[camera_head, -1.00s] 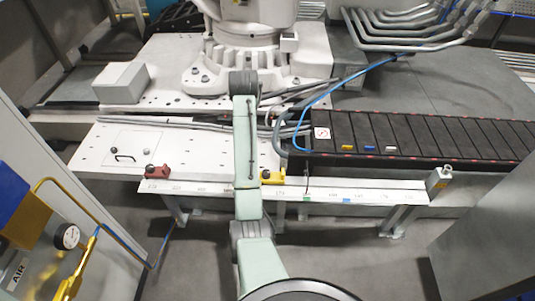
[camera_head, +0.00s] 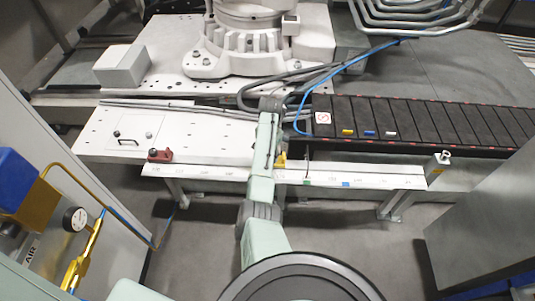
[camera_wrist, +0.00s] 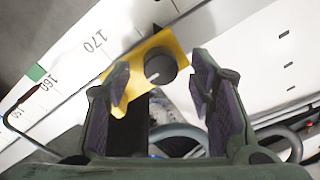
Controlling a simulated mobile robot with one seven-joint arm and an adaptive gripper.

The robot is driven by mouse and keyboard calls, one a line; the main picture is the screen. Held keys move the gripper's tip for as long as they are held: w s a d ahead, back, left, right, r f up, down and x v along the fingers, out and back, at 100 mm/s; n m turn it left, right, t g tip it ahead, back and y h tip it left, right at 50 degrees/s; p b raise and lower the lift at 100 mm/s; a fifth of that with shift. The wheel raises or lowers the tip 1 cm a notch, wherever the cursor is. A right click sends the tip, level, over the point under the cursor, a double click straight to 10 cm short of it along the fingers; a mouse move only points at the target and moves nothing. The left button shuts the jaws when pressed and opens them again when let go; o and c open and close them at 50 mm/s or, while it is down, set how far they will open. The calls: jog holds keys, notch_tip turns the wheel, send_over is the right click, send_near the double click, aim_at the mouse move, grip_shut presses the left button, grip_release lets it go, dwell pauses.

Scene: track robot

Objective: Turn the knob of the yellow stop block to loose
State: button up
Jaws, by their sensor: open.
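The yellow stop block (camera_wrist: 132,66) sits on the white scaled rail in the wrist view, near the printed 170. In the head view the yellow block (camera_head: 281,160) is partly hidden by my arm. My gripper (camera_wrist: 160,82) is open, with a purple-padded finger on either side of the knob in the picture. The left finger overlaps the block's edge in the view. I cannot tell whether either finger touches anything. The head view does not show the fingers clearly.
A red stop block (camera_head: 160,156) sits farther left on the white rail (camera_head: 215,172). A blue hose (camera_head: 330,78) and grey cables run behind my arm. A black slatted track (camera_head: 430,125) lies to the right. A grey cabinet (camera_head: 485,220) stands at the front right.

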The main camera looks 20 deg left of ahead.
jog(key=shift+f, duration=0.5)
jog(key=c, duration=1.2)
jog(key=shift+o, duration=0.2)
